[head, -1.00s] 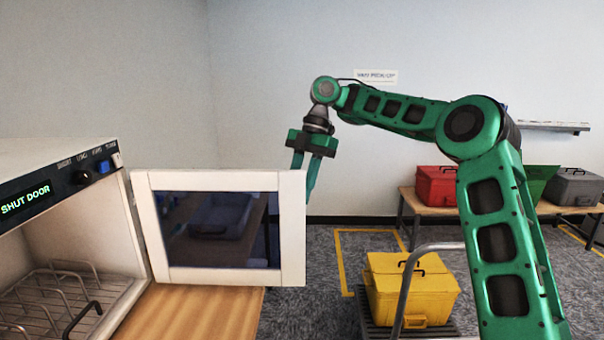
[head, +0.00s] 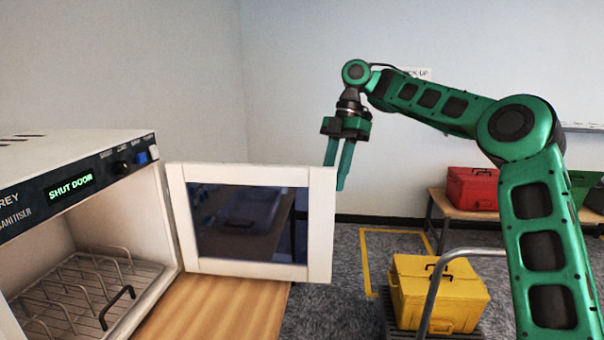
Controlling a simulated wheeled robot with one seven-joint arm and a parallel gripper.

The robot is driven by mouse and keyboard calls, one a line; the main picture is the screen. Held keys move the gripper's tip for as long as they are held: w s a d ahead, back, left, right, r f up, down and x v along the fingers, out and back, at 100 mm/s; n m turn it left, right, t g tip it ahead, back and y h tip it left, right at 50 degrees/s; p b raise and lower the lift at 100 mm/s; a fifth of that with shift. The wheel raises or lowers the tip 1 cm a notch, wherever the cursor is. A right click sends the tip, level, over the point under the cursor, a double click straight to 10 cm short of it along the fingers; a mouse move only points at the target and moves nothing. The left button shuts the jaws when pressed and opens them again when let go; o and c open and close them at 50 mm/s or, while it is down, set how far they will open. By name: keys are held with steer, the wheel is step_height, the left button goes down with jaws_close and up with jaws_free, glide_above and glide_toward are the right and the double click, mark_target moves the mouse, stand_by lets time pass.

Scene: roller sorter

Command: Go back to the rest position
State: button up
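My gripper (head: 340,184) hangs with its fingers pointing down, just behind the right edge of the open sanitiser door (head: 325,230). Two green fingers show with a narrow gap between them and nothing visible in the gap. The door partly hides one fingertip. I cannot tell if the gripper touches the door. My green arm reaches in from the right of the head view, bent at a high elbow.
The sanitiser (head: 75,215) stands open at left, its display reading "SHUT DOOR", with a wire rack (head: 75,295) inside. A yellow case (head: 437,293) sits on a trolley. A red case (head: 471,188) is on a bench (head: 450,205). Floor behind the door is clear.

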steer(key=s+d+f+m+t+h, duration=0.1)
steer(key=s+d+f+m, duration=0.4)
steer(key=s, duration=0.8)
steer(key=s+d+f+m+t+h, duration=0.1)
steer(key=s+d+f+m, duration=0.5)
steer(key=s+d+m, duration=0.6)
steer(key=s+d+f+m+t, duration=0.1)
steer(key=s+d+f+m, duration=0.4)
steer(key=s+d+m, duration=0.4)
steer(key=s+m, duration=0.4)
steer(key=s, duration=0.3)
steer(key=shift+f+h, duration=0.35)
steer(key=shift+h, duration=0.05)
steer(key=shift+s, duration=0.1)
steer(key=shift+w+d+f, duration=0.1)
steer(key=shift+w+f, duration=0.15)
steer(key=shift+w, duration=0.35)
steer(key=shift+c, duration=0.4)
